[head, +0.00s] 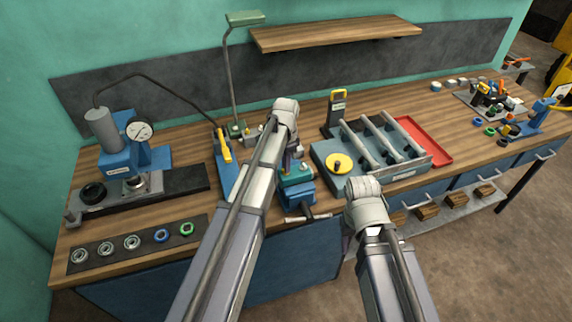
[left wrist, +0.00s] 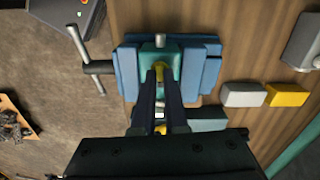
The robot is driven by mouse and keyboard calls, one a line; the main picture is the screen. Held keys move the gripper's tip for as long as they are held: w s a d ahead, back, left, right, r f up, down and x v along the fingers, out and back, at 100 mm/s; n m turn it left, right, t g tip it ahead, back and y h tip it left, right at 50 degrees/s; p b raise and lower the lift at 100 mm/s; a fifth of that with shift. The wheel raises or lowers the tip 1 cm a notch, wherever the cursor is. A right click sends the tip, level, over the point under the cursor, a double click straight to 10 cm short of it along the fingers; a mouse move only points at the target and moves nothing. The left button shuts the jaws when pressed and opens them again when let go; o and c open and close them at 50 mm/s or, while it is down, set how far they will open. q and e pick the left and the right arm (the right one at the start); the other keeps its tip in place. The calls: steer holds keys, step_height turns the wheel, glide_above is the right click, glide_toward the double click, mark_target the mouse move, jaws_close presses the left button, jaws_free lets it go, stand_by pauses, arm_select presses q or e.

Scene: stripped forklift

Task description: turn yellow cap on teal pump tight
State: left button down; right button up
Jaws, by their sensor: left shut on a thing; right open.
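The teal pump (head: 297,173) is clamped in the blue vise (head: 296,194) at the front edge of the bench, partly hidden behind my left arm. In the left wrist view, the pump's teal body (left wrist: 147,58) sits between the blue vise jaws (left wrist: 127,72). My left gripper (left wrist: 160,78) comes down over the pump, its two dark fingers shut on the yellow cap (left wrist: 159,72). The fingers cover most of the cap, so I cannot tell how it is seated. My right arm stands right of the vise, and its gripper fingers do not show.
A dial gauge press (head: 125,150) and a mat with rings (head: 133,242) are at left. A grey fixture (head: 375,150) with a yellow disc (head: 339,163) and a red tray (head: 425,140) lie right. The vise handle (head: 308,216) sticks out in front. A lamp (head: 230,80) stands behind.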

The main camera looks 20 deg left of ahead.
arm_select(q)
steer(key=shift+m, duration=1.5)
steer(key=c, duration=0.9)
jaws_free()
steer(key=shift+c, duration=0.2)
step_height(320, 180, up, 8)
steer(key=p, duration=0.8)
steer(key=shift+f, duration=0.1)
